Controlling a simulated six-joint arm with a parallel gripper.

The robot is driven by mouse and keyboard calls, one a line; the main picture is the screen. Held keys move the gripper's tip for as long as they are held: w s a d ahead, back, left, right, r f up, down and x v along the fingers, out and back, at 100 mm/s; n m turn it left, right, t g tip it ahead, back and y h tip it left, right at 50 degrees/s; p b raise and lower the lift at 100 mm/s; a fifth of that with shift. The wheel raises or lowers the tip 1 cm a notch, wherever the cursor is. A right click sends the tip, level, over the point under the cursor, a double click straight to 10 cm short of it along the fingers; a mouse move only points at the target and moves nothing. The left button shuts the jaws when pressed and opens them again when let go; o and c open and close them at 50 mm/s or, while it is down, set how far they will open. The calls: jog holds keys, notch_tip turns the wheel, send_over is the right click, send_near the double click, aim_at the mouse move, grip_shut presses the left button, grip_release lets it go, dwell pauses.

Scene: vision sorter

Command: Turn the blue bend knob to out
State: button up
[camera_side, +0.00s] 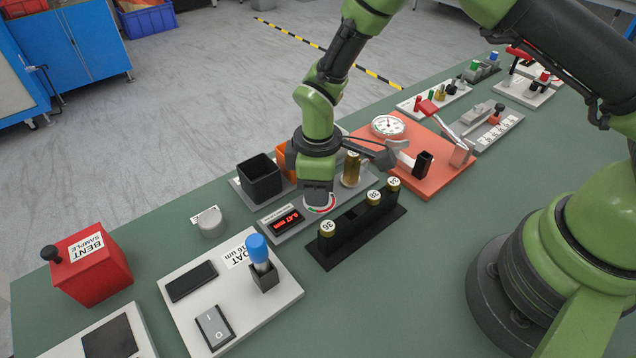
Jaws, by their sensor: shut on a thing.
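A blue-capped upright piece (257,250) stands in a small black socket on a white plate marked COAT (190,315), at the front left. A much smaller blue-topped piece (493,56) is on a grey plate at the far right; it is too small to tell its setting. I cannot tell which, if either, is the blue bend knob. My gripper (390,155) points right over the orange plate (447,182). It is shut on a small pale piece (403,159), just left of a black upright block (423,163).
A dial gauge (388,126) and a red-handled lever (445,125) stand around my gripper. A black rack (360,226) holds several brass cylinders. A black bin (260,180) and a red box marked BENT SAMPLE (93,266) stand left. The green bench (420,290) is clear at front.

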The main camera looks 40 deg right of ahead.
jog(key=n, duration=0.4)
jog(key=shift+n, duration=0.3)
jog(key=shift+s+n, duration=0.1)
jog(key=shift+n, duration=1.4)
jog(key=o, duration=0.9)
notch_tip(320, 180, up, 10)
